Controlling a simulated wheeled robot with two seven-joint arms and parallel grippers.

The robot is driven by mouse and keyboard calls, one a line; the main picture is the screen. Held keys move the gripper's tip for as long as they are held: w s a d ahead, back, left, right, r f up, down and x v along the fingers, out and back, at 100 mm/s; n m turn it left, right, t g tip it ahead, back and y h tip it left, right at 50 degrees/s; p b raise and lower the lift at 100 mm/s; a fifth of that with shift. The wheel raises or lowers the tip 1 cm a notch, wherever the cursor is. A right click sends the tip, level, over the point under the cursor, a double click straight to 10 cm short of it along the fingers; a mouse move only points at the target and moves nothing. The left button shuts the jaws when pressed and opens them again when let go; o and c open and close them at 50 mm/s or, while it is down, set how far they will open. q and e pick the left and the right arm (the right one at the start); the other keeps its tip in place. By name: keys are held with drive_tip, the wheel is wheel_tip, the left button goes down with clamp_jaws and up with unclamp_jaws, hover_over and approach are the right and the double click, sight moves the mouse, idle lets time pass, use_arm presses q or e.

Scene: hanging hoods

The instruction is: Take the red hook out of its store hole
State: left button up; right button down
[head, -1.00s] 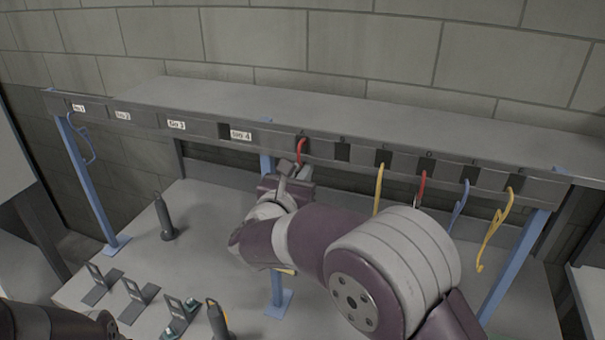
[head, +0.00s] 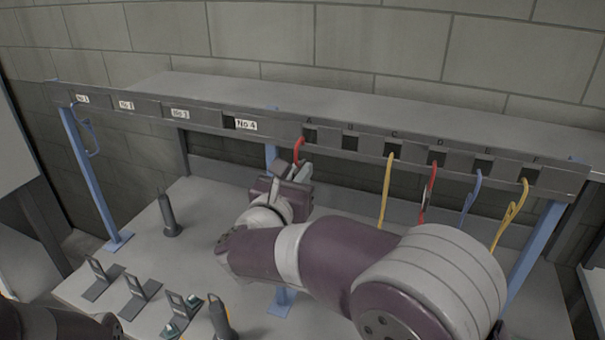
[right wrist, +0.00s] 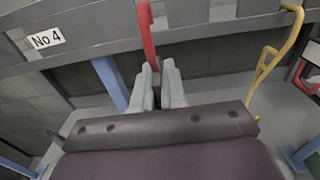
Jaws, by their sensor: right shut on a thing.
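A red hook (head: 299,150) stands upright in my right gripper (head: 298,171), in front of the rail just left of the hole marked A (head: 311,136). That hole shows dark and looks open; whether the hook's tip is clear of it is hard to tell. In the right wrist view the red hook (right wrist: 147,35) rises from between the two pale fingers of the gripper (right wrist: 158,85), which are shut on its lower part. A second red hook (head: 428,192) hangs under hole D. My left gripper is not in view.
The grey rail (head: 215,119) carries labels No 1 to No 4 at left and lettered holes at right. Yellow hooks (head: 387,190) (head: 509,214) and a blue hook (head: 470,197) hang at right; another blue hook (head: 88,135) hangs near No 1. Tools and stands (head: 167,215) occupy the bench's left.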

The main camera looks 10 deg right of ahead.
drive_tip(key=b+v, duration=0.4)
drive_tip(key=v, duration=0.4)
drive_tip(key=shift+s+a+r, duration=0.15)
drive_tip(key=shift+s+a, duration=0.05)
drive_tip(key=shift+s, duration=0.05)
